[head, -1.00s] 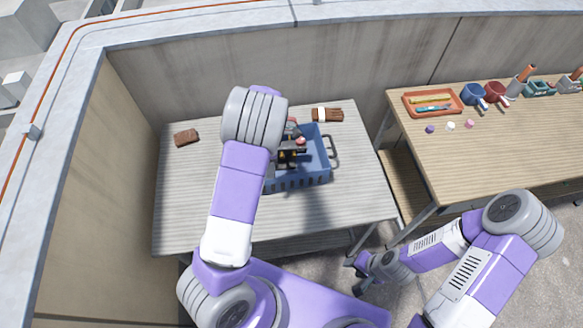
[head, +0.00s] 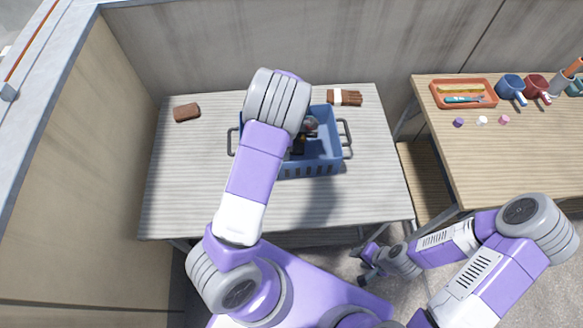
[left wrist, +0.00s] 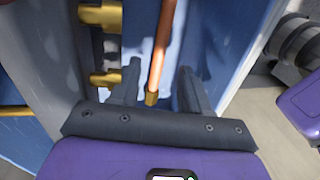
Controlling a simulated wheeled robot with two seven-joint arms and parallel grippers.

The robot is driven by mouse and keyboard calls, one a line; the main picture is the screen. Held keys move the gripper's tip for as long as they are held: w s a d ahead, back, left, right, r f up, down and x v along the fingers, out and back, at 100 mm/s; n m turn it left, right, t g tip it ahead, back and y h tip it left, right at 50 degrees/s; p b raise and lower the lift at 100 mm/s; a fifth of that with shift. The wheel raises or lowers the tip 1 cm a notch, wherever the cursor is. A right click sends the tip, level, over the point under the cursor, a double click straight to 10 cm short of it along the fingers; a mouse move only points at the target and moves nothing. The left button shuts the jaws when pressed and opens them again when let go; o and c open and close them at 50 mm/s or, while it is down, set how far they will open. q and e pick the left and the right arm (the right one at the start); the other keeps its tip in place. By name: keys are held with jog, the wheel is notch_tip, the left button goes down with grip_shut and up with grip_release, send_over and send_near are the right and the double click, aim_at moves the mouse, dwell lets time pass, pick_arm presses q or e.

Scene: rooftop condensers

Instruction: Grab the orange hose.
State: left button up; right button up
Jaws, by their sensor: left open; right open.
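An orange-brown tube with a brass-coloured end (left wrist: 160,55) shows in the left wrist view; I cannot tell for sure that it is the hose. My left gripper (left wrist: 158,88) is open, one finger on each side of the tube's lower end, not closed on it. In the head view this gripper (head: 299,146) is over the blue crate (head: 312,170), mostly hidden by my own arm, as are many of the crate's contents. My right gripper (head: 367,268) is open and empty, low beside the grey table's front right corner.
The crate stands on a grey table (head: 200,190) with a brown block (head: 187,112) at left and a banded brown bundle (head: 345,97) behind. A wooden table (head: 500,165) at right holds an orange tray (head: 464,93) and mugs (head: 511,87). An orange line (head: 30,45) runs along the parapet. Brass fittings (left wrist: 105,78) are near the left finger.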

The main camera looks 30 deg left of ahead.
pick_arm(q)
jog(key=f, duration=0.1)
jog(key=f+b, duration=0.1)
jog(key=f, duration=0.1)
jog(key=f+b, duration=0.1)
jog(key=f, duration=0.1)
jog(key=shift+s+d, duration=0.35)
jog(key=shift+s, duration=0.1)
grip_shut()
